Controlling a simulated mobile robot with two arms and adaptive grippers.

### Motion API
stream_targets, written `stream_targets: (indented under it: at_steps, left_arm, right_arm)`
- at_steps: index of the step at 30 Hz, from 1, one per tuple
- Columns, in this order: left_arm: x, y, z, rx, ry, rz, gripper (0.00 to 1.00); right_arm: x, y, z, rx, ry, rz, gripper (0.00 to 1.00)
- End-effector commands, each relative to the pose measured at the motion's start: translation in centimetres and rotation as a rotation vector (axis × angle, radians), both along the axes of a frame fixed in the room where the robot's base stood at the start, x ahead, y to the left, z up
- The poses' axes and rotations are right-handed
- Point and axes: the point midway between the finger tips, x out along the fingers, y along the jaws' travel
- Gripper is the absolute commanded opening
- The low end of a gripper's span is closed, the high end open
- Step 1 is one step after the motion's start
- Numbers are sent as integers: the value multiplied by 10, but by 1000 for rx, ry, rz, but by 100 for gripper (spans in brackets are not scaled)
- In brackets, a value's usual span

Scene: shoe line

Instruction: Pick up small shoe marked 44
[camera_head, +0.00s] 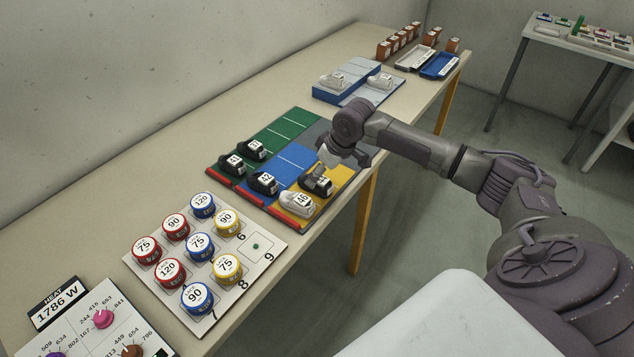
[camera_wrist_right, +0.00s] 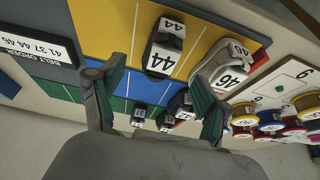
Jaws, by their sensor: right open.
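The small shoe marked 44 (camera_head: 318,184) is dark with white number labels and stands on the yellow lane of the shoe board, partly covered by my right gripper (camera_head: 342,162) in the head view. In the right wrist view the shoe 44 (camera_wrist_right: 166,46) lies ahead of the open fingers of my right gripper (camera_wrist_right: 156,74), about midway across the gap. The fingers are apart and hold nothing. I cannot tell how far the fingertips are from the shoe. My left gripper is not in view.
The white shoe 46 (camera_head: 297,203) stands close beside shoe 44 on yellow. The black shoe 42 (camera_head: 262,183) is on the blue lane, and two black shoes (camera_head: 233,165) are on green. A board of numbered spools (camera_head: 262,262) lies nearer; a blue platform (camera_head: 340,93) stands farther back.

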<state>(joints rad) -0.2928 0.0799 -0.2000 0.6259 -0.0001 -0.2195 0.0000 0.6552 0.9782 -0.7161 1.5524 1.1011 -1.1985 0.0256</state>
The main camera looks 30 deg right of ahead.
Motion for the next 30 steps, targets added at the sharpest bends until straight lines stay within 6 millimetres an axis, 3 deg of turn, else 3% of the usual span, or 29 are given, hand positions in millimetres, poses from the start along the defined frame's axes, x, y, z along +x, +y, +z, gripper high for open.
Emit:
stream_targets:
  at_steps: [6,15,26,30]
  left_arm:
    - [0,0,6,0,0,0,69]
    - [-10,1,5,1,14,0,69]
    - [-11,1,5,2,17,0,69]
    - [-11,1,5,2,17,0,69]
  right_arm:
    - [13,5,-25,1,0,-1,76]
    - [14,4,-30,-1,-1,1,74]
    - [14,4,-30,0,0,0,14]
    - [14,4,-29,0,-1,0,11]
